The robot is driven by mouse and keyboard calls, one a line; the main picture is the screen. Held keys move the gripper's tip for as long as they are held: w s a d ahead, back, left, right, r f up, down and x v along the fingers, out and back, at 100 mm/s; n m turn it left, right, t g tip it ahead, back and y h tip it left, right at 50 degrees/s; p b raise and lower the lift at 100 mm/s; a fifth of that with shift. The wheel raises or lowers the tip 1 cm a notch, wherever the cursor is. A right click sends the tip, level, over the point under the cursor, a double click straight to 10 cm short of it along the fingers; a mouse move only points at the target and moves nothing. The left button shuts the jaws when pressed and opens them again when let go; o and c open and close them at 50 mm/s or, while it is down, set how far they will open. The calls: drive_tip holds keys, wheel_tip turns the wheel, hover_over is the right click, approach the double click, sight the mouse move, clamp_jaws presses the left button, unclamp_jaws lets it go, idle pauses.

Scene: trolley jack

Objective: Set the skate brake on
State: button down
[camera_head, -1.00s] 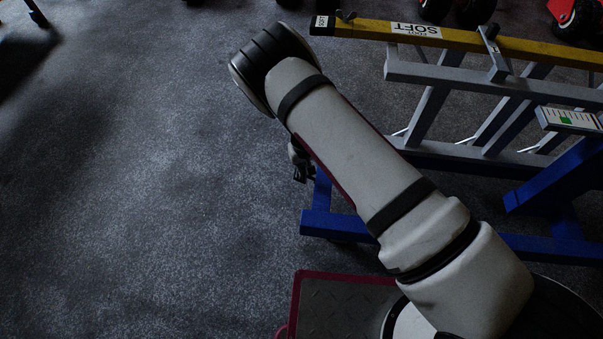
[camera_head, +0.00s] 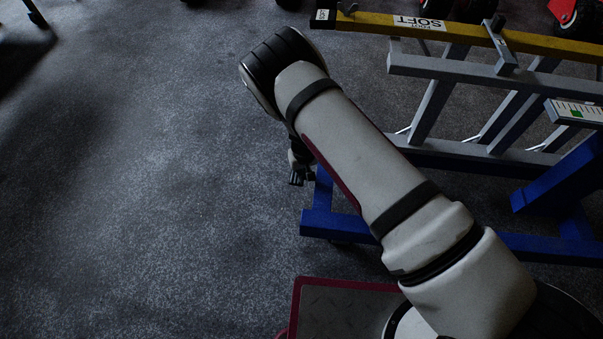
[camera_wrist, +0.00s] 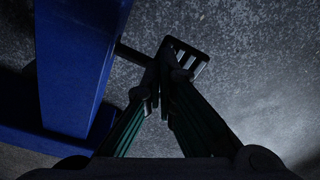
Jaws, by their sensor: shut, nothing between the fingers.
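A small dark slotted plate (camera_wrist: 188,58), which looks like a brake pedal, shows in the wrist view. A short dark rod (camera_wrist: 133,54) runs toward it from the side of a blue frame (camera_wrist: 75,60). My gripper (camera_wrist: 165,82) is shut and empty, its fingertips at the near end of the plate; I cannot tell whether they touch it. In the head view my gripper (camera_head: 298,177) hangs low, just left of the blue frame (camera_head: 325,222). My arm hides part of the frame, and the pedal cannot be made out there.
A yellow beam (camera_head: 375,22) marked SOFT and grey rails (camera_head: 450,72) stand above the blue frame at the right. A white plate with a green mark (camera_head: 577,113) is at the far right. Grey floor at the left (camera_head: 140,170) is clear.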

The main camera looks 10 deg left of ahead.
idle(0.3)
drive_tip(key=shift+s+d+r, duration=0.1)
drive_tip(key=shift+s+d, duration=0.1)
drive_tip(key=shift+s+d+r, duration=0.2)
drive_tip(key=shift+s+r, duration=0.05)
drive_tip(key=shift+s, duration=0.35)
drive_tip(key=shift+s+d+r, duration=0.2)
drive_tip(key=shift+s, duration=0.4)
drive_tip(key=shift+r, duration=0.1)
wheel_tip(320, 180, up, 12)
drive_tip(key=s, duration=0.1)
drive_tip(key=shift+d, duration=0.3)
